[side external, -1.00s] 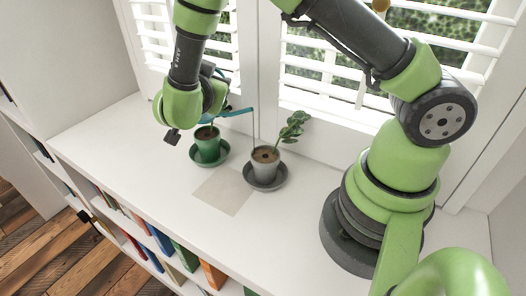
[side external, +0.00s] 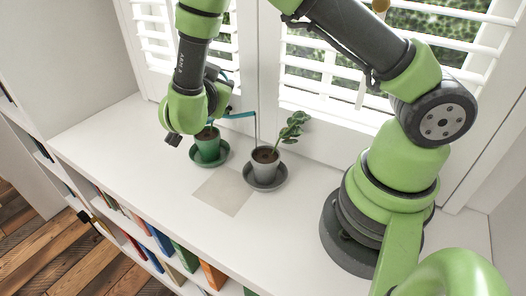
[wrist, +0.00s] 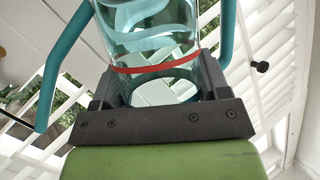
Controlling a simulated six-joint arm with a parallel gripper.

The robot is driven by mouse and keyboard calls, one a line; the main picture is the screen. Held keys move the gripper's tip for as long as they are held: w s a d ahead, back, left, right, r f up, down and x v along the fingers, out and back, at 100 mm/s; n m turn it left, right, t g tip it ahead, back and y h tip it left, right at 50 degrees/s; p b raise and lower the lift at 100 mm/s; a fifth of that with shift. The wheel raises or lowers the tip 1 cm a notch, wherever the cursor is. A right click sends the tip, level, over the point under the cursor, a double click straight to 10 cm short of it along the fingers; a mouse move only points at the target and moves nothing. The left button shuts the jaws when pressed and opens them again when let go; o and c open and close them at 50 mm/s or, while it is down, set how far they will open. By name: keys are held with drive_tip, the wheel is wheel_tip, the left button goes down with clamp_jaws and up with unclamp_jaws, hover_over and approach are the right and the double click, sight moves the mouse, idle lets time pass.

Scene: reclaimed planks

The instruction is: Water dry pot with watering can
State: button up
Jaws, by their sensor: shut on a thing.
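My gripper (wrist: 158,78) is shut on the watering can (wrist: 150,22), which has a clear body, a red band and teal handle parts. In the side view the wrist hides most of the can, and its teal spout (side external: 238,115) reaches right over the grey pot (side external: 264,168). The grey pot stands upright on a dark saucer and holds a leafy plant (side external: 292,128). A green pot (side external: 207,148) on a green saucer stands to its left, below my wrist.
Both pots stand on a white sill (side external: 120,135) before shuttered windows (side external: 320,75). A flat beige square (side external: 223,192) lies in front of them. The sill's left part is clear. Books (side external: 185,252) fill shelves below its front edge.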

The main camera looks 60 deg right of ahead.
drive_tip(key=w, duration=0.1)
drive_tip(key=w+r+n+g, duration=0.1)
drive_tip(key=w+n, duration=0.1)
drive_tip(key=shift+w+r+g+y, duration=0.3)
drive_tip(key=shift+r+g+y, duration=0.05)
drive_tip(key=shift+g+y, duration=0.05)
drive_tip(key=shift+w+f+n+g, duration=0.15)
drive_tip(key=shift+w+n+g, duration=0.45)
drive_tip(key=shift+w, duration=0.05)
